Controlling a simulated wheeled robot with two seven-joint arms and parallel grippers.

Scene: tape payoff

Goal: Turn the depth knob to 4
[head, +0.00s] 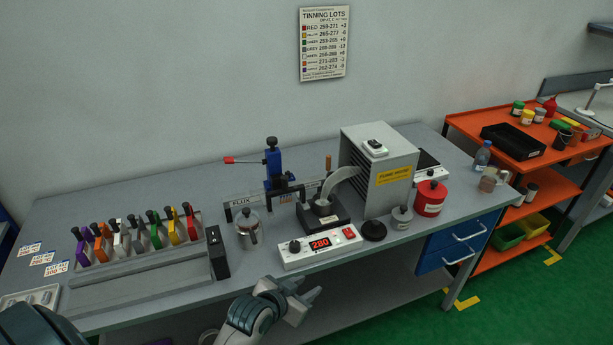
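A blue upright stand (274,172) with a red-tipped lever stands at the back middle of the bench, with a black knob (272,143) on top. A white control box (319,249) in front of it reads 280 and has a black knob (295,247) at its left and a red switch at its right. I cannot read which knob is marked depth, nor any knob's setting. My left gripper (308,286) is in front of the bench edge, just below the control box, touching neither knob. Its finger gap is unclear. My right gripper is out of view.
A rack (135,250) of several coloured-handled tools is further left.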

